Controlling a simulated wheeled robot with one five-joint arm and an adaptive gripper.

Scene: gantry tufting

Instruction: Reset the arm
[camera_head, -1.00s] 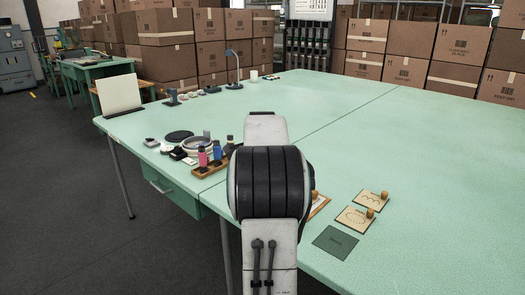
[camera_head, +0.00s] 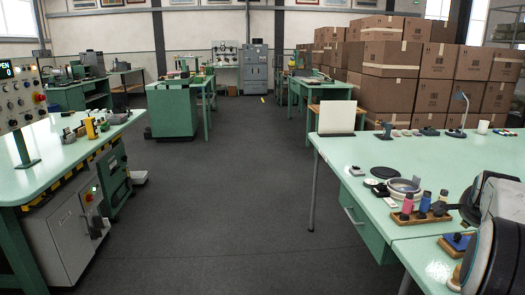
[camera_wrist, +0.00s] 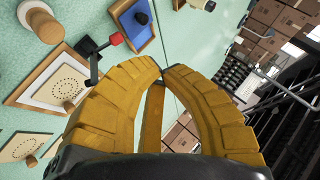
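My gripper (camera_wrist: 163,73) shows in the wrist view with thick yellow fingers. Their tips meet, and I see nothing held in the gap behind them. Part of my arm (camera_head: 495,262), with black joints, stands at the lower right edge of the head view. The gripper itself is outside that view. In the wrist view the fingers hang over the green tabletop (camera_wrist: 195,30), near wooden boards with dotted patterns (camera_wrist: 68,88) and a blue pad in a wooden frame (camera_wrist: 138,25).
The right table holds a bottle rack (camera_head: 420,216), a round grey dish (camera_head: 403,188) and an upright white board (camera_head: 337,117). A machine bench with a control panel (camera_head: 15,95) stands at left. Open dark floor (camera_head: 225,190) lies between. Stacked boxes (camera_head: 392,52) stand behind.

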